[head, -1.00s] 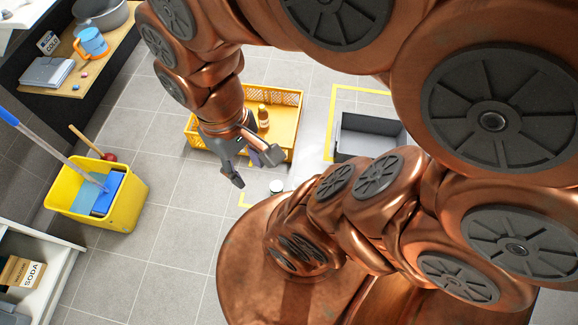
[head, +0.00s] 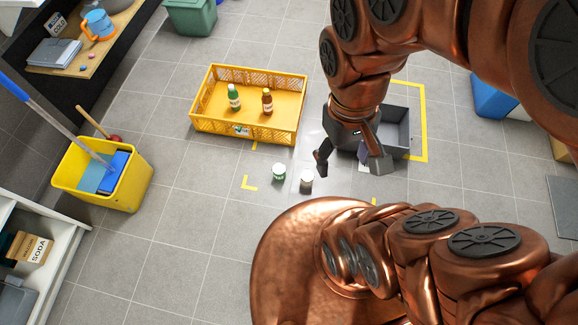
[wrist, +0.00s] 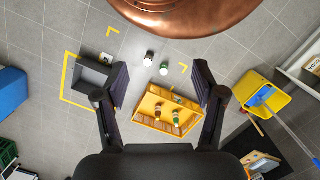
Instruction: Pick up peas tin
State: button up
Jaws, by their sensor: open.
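Two small tins stand on the tiled floor near my base. One is green with a pale lid (head: 279,172), and it also shows in the wrist view (wrist: 164,69). The other is dark with a pale lid (head: 306,181), just right of the green one in the head view, and it shows in the wrist view too (wrist: 149,57). Their labels are too small to read, so I cannot tell which is peas. My gripper (head: 350,163) is open and empty, fingers pointing down, above the floor and right of the tins. In the wrist view both fingers (wrist: 160,85) are spread wide.
A yellow crate (head: 203,121) holding a green and a brown bottle stands behind the tins. A grey open bin (head: 399,149) sits within yellow floor tape, behind my gripper. A yellow mop bucket (head: 133,192) stands at left. Floor between bucket and tins is clear.

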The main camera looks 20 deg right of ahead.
aim_at(279, 169)
jog(key=k, duration=0.5)
jog(key=u, duration=1.8)
jog(key=i, duration=1.3)
jog(key=z, duration=1.55)
